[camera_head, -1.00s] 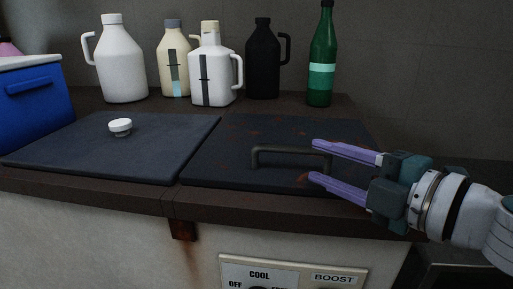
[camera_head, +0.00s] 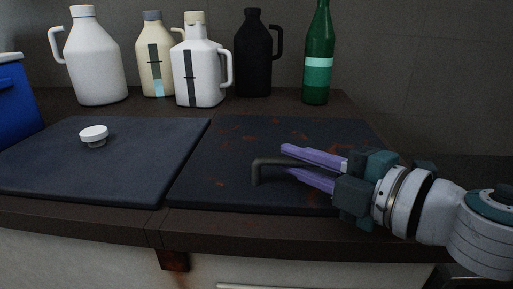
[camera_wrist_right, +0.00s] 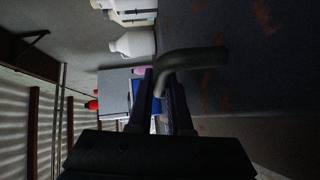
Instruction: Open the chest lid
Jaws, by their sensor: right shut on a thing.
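The chest has two dark lids on its top, and both lie flat. The right lid (camera_head: 225,140) has rust spots and a dark bar handle (camera_head: 262,170) near its front edge. The left lid (camera_head: 60,160) carries a small white knob (camera_head: 94,133). My right gripper (camera_head: 293,161) reaches in from the right, and its purple fingers are shut on the handle, hiding the handle's right part. In the right wrist view, the bent handle (camera_wrist_right: 192,58) runs in between the fingers. My left gripper is not in view.
Behind the lids stand a white jug (camera_head: 93,60), a cream bottle (camera_head: 155,60), a striped white jug (camera_head: 200,65), a black jug (camera_head: 256,55) and a green bottle (camera_head: 318,55). A blue box (camera_head: 18,95) is at the far left.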

